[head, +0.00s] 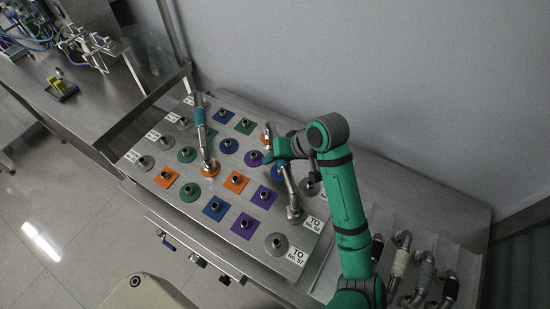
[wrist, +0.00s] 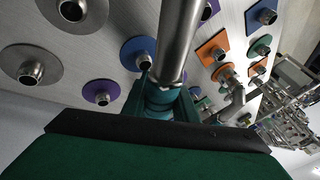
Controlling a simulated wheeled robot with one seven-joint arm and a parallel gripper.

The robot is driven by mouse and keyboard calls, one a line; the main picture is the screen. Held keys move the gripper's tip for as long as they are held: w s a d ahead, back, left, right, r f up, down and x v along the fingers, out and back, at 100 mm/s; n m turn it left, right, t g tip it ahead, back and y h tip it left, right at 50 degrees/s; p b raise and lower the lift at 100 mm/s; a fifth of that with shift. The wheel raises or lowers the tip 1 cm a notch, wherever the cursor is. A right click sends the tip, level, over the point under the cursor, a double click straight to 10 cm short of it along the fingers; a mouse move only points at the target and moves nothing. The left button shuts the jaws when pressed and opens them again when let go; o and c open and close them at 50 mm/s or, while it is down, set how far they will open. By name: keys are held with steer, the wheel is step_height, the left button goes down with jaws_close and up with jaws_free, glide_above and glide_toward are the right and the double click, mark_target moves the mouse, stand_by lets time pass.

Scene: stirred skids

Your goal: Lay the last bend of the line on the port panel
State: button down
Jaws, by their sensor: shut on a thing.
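The port panel (head: 232,210) is a tilted steel plate with round steel ports on coloured squares and discs. My gripper (head: 279,160) is over its right half, shut on a steel pipe bend (head: 290,188). The bend's near end is at a grey-disc port by the right-edge labels. I cannot tell whether either end is seated. In the wrist view the held bend (wrist: 179,40) runs up from the teal grip. Another bend with a teal band (head: 201,132) spans two ports on the left.
Several spare bends (head: 401,262) with differently coloured bands lie in a rack at the right. White labels (head: 297,256) mark the panel edges. A steel bench (head: 90,95) with fittings stands at the upper left. A wall is behind the panel.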

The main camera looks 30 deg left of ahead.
steer(key=shift+f, duration=0.2)
steer(key=c, duration=1.3)
jaws_free()
steer(key=shift+c, duration=0.2)
steer(key=shift+d, duration=0.1)
steer(key=v, duration=1)
steer(key=shift+r, duration=0.4)
steer(key=x, duration=1)
steer(key=shift+f, duration=0.35)
